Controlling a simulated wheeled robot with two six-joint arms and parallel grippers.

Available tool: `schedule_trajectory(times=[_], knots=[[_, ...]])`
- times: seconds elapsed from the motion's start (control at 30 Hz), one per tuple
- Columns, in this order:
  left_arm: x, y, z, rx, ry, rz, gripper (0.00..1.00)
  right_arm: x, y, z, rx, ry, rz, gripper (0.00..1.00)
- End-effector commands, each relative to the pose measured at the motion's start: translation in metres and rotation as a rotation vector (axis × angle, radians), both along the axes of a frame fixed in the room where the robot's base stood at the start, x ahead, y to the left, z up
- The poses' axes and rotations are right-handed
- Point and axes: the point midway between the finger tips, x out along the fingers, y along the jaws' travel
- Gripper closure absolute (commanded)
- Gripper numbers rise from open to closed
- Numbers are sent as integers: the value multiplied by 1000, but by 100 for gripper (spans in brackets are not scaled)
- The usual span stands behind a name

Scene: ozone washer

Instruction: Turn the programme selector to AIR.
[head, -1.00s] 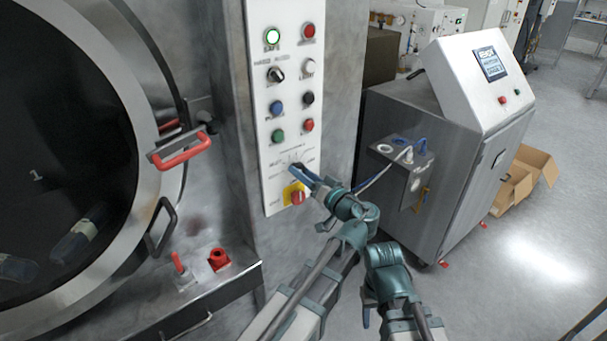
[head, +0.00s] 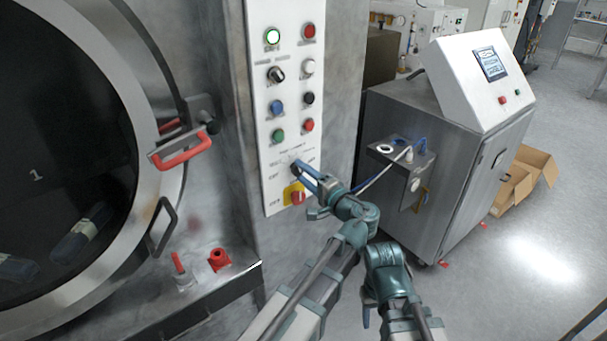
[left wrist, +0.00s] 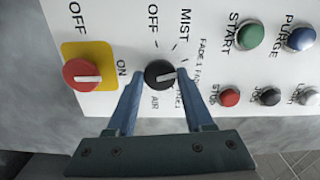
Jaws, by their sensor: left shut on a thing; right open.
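The programme selector is a small black knob (left wrist: 158,74) on the white control panel (head: 262,110). It also shows low on the panel in the head view (head: 295,168), partly covered by my fingers. My left gripper (left wrist: 155,75) is shut on the knob, one blue finger on each side; it comes from the lower right in the head view (head: 302,171). The knob's pale mark lies roughly sideways in the wrist view, pointing right; its exact setting is hard to tell. AIR is printed below the knob there, OFF above. My right gripper (head: 366,317) hangs low, away from the panel, mostly hidden.
A red switch on a yellow plate (head: 296,195) sits just below the selector. Several buttons and lamps are above it. The round door's red handle (head: 182,150) is to the left. A steel cabinet (head: 450,160) stands to the right.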

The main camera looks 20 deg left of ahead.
Motion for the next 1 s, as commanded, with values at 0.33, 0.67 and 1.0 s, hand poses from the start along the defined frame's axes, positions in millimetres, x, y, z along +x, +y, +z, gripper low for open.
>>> schedule_trajectory(times=[0.33, 0.67, 1.0], knots=[[0, -1, -1, 201, 261, -2, 100, 0, 0, 0, 0, 0, 0, 48], [0, -1, -1, 393, 507, -3, 100, 0, 0, 0, 0, 0, 0, 48], [0, -1, -1, 591, 763, -3, 100, 0, 0, 0, 0, 0, 0, 48]])
